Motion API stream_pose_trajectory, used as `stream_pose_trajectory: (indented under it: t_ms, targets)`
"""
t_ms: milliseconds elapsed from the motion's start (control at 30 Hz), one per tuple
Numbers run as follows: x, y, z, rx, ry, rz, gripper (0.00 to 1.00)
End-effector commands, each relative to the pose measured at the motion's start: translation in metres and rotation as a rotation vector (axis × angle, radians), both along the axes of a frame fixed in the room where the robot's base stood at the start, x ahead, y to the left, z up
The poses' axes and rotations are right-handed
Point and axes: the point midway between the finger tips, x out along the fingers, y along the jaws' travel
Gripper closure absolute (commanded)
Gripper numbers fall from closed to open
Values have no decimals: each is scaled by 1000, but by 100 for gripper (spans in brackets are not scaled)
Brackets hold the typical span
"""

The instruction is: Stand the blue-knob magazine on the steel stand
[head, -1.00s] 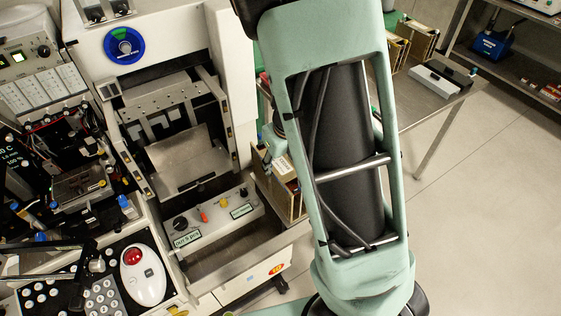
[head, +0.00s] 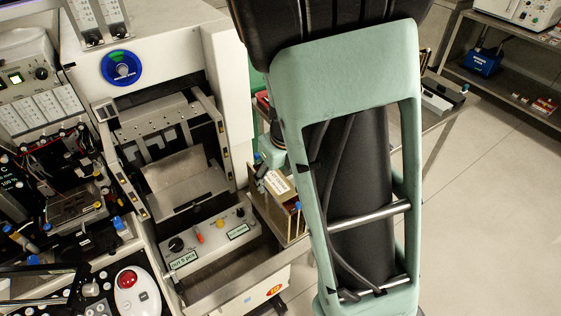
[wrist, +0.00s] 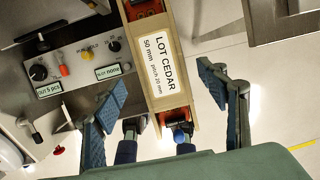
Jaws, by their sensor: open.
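The blue-knob magazine (wrist: 152,25) is a tan and orange-red box with a white "LOT CEDAR" label and a blue knob at its near end. In the wrist view my gripper (wrist: 162,78) is open, with one dark blue finger on each side of the magazine and a gap on both sides. In the head view the magazine (head: 278,184) sits beside the machine's front, partly covered by my arm. My gripper is mostly hidden there. A steel table (head: 434,112) shows behind my arm at the right; I cannot tell whether it is the steel stand.
The white machine (head: 190,45) stands close on the left. A steel edge (wrist: 282,24) shows at the wrist view's upper right. Floor is clear at the right.

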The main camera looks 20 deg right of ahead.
Motion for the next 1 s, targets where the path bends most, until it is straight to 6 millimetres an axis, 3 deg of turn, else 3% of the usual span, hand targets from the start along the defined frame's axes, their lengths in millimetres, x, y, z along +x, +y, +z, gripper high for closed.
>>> stream_pose_trajectory:
  t_ms: [400, 767, 867, 1000]
  targets:
    - [-14, -1, 60, 4, -4, 3, 33]
    - [-21, -2, 79, 1, -2, 23, 33]
    - [-26, 0, 84, -3, -6, 115, 33]
    - [-38, 6, 96, -21, -32, 368, 33]
